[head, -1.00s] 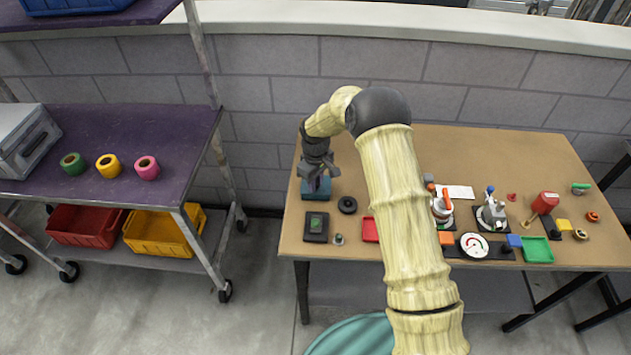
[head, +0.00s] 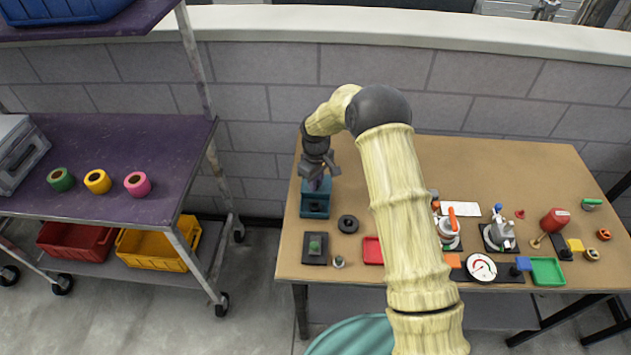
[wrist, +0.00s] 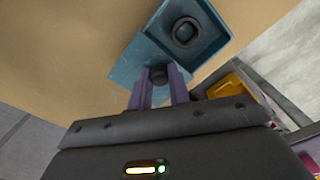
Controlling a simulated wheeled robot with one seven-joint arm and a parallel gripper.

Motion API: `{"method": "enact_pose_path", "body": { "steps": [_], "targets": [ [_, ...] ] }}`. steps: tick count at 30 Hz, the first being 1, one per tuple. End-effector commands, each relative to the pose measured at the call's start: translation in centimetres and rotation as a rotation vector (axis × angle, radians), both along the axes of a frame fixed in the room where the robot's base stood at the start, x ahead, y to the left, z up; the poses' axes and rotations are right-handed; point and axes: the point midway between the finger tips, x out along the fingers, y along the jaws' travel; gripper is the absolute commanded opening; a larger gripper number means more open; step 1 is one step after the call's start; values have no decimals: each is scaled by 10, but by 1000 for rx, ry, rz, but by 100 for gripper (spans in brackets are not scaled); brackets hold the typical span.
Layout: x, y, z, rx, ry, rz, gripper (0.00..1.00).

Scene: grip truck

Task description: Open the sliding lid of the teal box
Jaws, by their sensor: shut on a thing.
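The teal box (head: 315,211) stands at the left end of the brown table. Its near part is open and shows a dark square ring-like thing (wrist: 186,32) inside. The teal lid (wrist: 128,70) covers the other part, toward the wall. My gripper (head: 318,182) is over the far part of the box, pointing down. In the wrist view my gripper's purple fingers (wrist: 158,82) are shut on the lid's dark round knob (wrist: 158,73). In the head view the fingers hide most of the knob and lid.
A black ring (head: 348,224) lies right of the box, and a dark block with a green button (head: 315,248) stands in front of it. A red tray (head: 373,250) is further right. A purple-topped cart (head: 110,150) stands left, across a gap. The table's back middle is clear.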

Motion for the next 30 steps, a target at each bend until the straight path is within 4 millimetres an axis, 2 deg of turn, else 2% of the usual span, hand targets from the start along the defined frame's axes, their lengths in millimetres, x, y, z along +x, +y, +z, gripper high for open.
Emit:
{"method": "enact_pose_path", "body": {
  "steps": [12, 13, 16, 25, 30],
  "targets": [
    [0, -1, 0, 0, 1, -2, 0],
    [0, -1, 0, 0, 1, -2, 21],
    [0, -1, 0, 1, 1, -2, 40],
    [0, -1, 0, 1, 1, -2, 41],
    [0, -1, 11, 1, 0, -2, 41]
  ]
}}
